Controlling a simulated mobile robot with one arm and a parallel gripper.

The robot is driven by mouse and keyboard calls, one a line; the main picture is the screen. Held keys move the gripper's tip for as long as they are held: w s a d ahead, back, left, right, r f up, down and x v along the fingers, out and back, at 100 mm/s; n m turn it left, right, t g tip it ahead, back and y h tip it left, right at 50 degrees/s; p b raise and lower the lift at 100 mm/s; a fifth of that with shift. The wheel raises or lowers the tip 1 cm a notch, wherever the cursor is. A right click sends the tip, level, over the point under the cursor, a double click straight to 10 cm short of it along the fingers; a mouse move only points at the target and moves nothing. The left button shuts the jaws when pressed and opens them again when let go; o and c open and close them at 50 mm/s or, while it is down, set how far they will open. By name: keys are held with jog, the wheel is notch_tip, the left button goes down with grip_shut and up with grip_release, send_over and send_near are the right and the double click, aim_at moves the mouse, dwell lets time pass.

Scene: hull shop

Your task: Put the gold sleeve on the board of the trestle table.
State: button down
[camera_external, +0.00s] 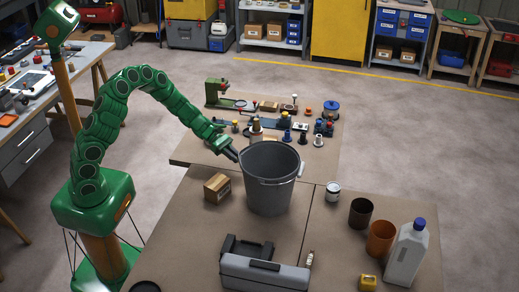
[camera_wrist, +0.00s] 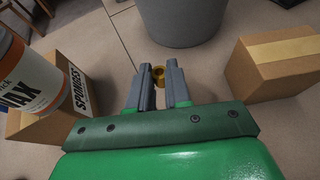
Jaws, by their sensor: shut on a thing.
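My gripper (camera_external: 235,156) is shut on the gold sleeve (camera_wrist: 158,76), a small ring-like piece between its fingertips in the wrist view. The gripper (camera_wrist: 160,78) holds it just left of the grey bucket (camera_external: 270,180), over the brown board surface (camera_external: 185,225). The bucket also fills the top of the wrist view (camera_wrist: 185,20). In the external view the sleeve is too small or hidden to make out. I cannot tell the gap between the sleeve and the board.
A cardboard box (camera_external: 217,187) stands near the gripper. In the wrist view a sponges box (camera_wrist: 75,105) and wax can (camera_wrist: 25,75) are close at left. A grey toolbox (camera_external: 262,272), brown cups (camera_external: 380,238) and white jug (camera_external: 407,255) stand in front. Small parts crowd the back.

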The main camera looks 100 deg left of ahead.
jog(key=w+f, duration=0.1)
jog(key=a+f, duration=0.1)
jog(key=w+a+f, duration=0.1)
jog(key=f, duration=0.1)
jog(key=shift+w, duration=0.3)
jog(key=shift+w+f, duration=0.25)
jog(key=shift+f, duration=0.35)
jog(key=shift+a+f, duration=0.1)
jog(key=shift+f, duration=1.1)
jog(key=shift+f, duration=0.5)
